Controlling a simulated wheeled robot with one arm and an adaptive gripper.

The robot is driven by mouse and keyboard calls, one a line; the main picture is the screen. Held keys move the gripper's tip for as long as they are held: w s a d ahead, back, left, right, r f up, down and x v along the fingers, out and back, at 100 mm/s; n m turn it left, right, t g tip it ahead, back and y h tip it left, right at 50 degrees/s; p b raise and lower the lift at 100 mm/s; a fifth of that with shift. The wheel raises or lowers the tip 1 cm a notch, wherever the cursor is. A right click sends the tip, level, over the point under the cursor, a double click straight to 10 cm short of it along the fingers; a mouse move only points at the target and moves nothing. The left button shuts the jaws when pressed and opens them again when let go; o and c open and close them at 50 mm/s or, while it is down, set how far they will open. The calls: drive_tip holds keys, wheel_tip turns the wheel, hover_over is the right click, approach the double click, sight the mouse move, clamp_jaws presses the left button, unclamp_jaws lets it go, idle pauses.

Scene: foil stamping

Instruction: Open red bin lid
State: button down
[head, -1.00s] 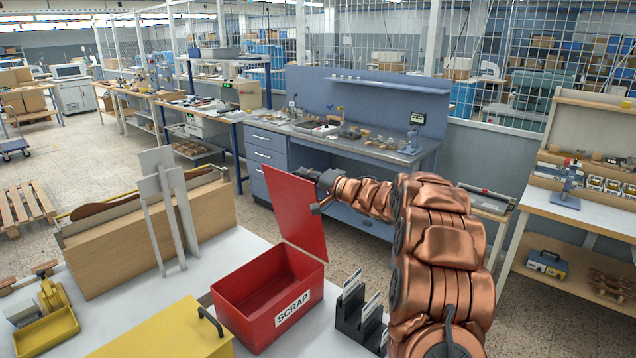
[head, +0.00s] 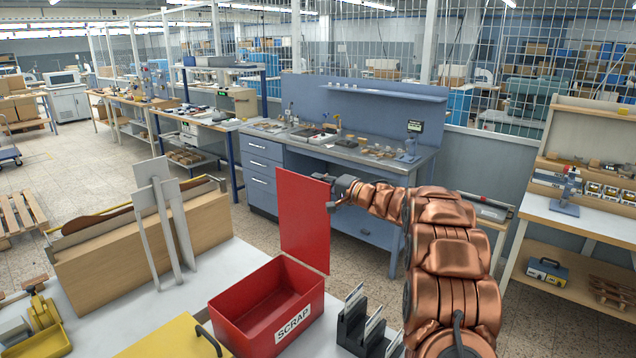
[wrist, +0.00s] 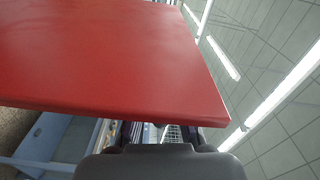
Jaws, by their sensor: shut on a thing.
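The red scrap bin (head: 238,329) stands on the white table with a "SCRAP" label on its front. Its inside shows from above. Its red lid (head: 303,222) stands up steeply at the bin's back right edge. My gripper (head: 333,190) is at the lid's upper right edge and is shut on it. In the wrist view the lid (wrist: 110,60) fills the upper left, and its edge meets the gripper (wrist: 160,147). The fingertips are mostly hidden there.
A yellow lid or box with a black handle (head: 165,340) lies left of the bin. A black card holder (head: 362,325) stands right of it. Grey upright plates (head: 165,220) and a wooden box (head: 110,258) are behind left. A blue workbench (head: 262,170) stands beyond.

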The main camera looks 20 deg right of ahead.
drive_tip(key=c, duration=1.2)
unclamp_jaws()
drive_tip(key=shift+d+f, duration=0.1)
drive_tip(key=v, duration=1.2)
